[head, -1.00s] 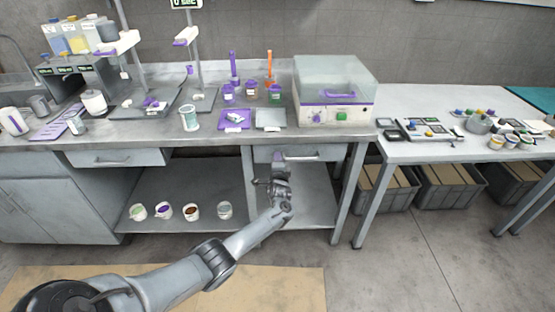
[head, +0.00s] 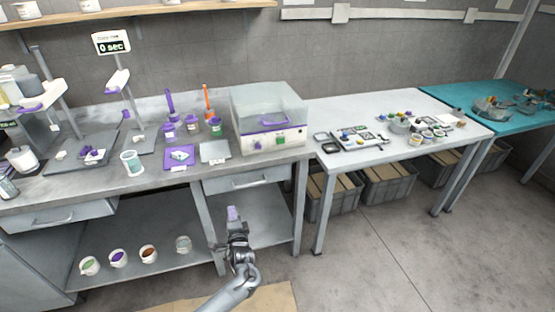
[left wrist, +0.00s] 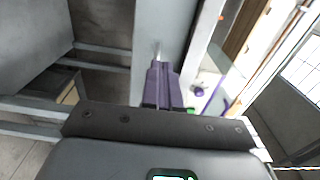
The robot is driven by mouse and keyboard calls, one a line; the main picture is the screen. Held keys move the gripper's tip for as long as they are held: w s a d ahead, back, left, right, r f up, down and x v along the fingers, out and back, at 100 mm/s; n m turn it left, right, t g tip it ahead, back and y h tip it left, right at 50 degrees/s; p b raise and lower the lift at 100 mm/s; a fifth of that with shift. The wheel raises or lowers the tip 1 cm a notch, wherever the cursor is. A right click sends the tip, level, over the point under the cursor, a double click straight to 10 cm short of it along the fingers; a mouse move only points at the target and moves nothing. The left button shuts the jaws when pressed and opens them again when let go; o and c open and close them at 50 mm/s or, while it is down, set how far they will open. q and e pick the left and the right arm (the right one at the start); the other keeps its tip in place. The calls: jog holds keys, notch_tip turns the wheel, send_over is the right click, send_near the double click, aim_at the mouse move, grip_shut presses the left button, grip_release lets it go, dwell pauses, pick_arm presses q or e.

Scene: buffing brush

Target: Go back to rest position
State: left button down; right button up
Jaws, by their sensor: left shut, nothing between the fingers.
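My left gripper (head: 234,213) is in front of the grey workbench, below its top and near the right drawer (head: 245,178). Its purple fingers are shut with nothing between them. The purple fingers also show in the left wrist view (left wrist: 163,86), pointing toward a grey bench post. A purple brush (head: 170,103) and an orange brush (head: 207,103) stand upright at the back of the bench. My right gripper is not in view.
A clear-lidded machine (head: 268,120) stands on the bench's right end. Several small cups, one of them a white cup (head: 148,253), sit on the lower shelf. A white table (head: 400,105) stands to the right, with grey bins (head: 388,185) under it.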

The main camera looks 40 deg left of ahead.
pick_arm(q)
jog(key=s+d+f+m+h, duration=0.1)
jog(key=s+d+f+m, duration=0.1)
jog(key=s+f, duration=0.7)
jog(key=s+d+f+h, duration=0.5)
jog(key=s+d, duration=0.1)
jog(key=d, duration=0.3)
jog(key=s+d+r+n+g+h, duration=0.2)
jog(key=s+d+r+h, duration=0.25)
jog(key=d, duration=0.55)
jog(key=s+d+r+n+g+h, duration=0.1)
jog(key=s+d+r+n+h, duration=0.2)
jog(key=d+r, duration=0.45)
jog(key=s+d+r+n+g+h, duration=0.1)
jog(key=s+d+r+g+h, duration=0.1)
jog(key=s+d+r+g, duration=0.25)
notch_tip(320, 180, up, 37)
jog(key=s+t+p, duration=0.1)
jog(key=s+p, duration=0.1)
jog(key=p, duration=3.5)
jog(key=shift+d+n, duration=0.4)
jog(key=shift+d, duration=0.05)
